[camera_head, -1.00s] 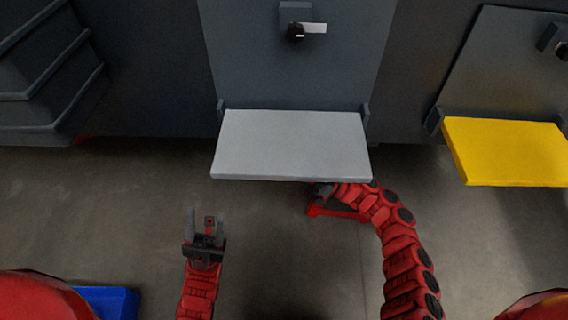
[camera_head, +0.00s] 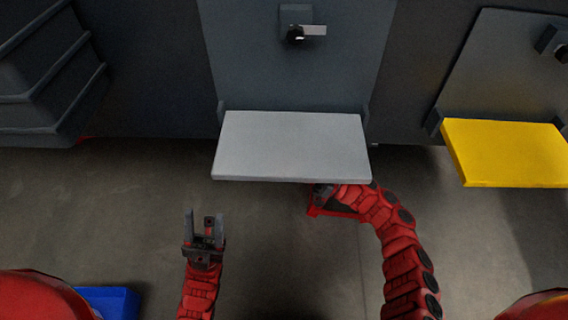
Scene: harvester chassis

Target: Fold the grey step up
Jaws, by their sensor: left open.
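The grey step (camera_head: 290,146) is a flat light-grey plate in the middle of the view. It sticks out level from the dark chassis panel between two side brackets. My left gripper (camera_head: 204,224) is open and empty, below and left of the step's front left corner, apart from it. My right arm reaches up from the lower right to the step's front right edge. Its gripper is hidden under the step, so I cannot see its jaws or whether it touches the step.
A latch with a black knob and light lever (camera_head: 312,30) sits on the panel above the grey step. A yellow step (camera_head: 508,153) sticks out at the right. Ribbed dark steps (camera_head: 45,75) stand at the left. A blue object (camera_head: 110,301) lies at the lower left. The floor between is clear.

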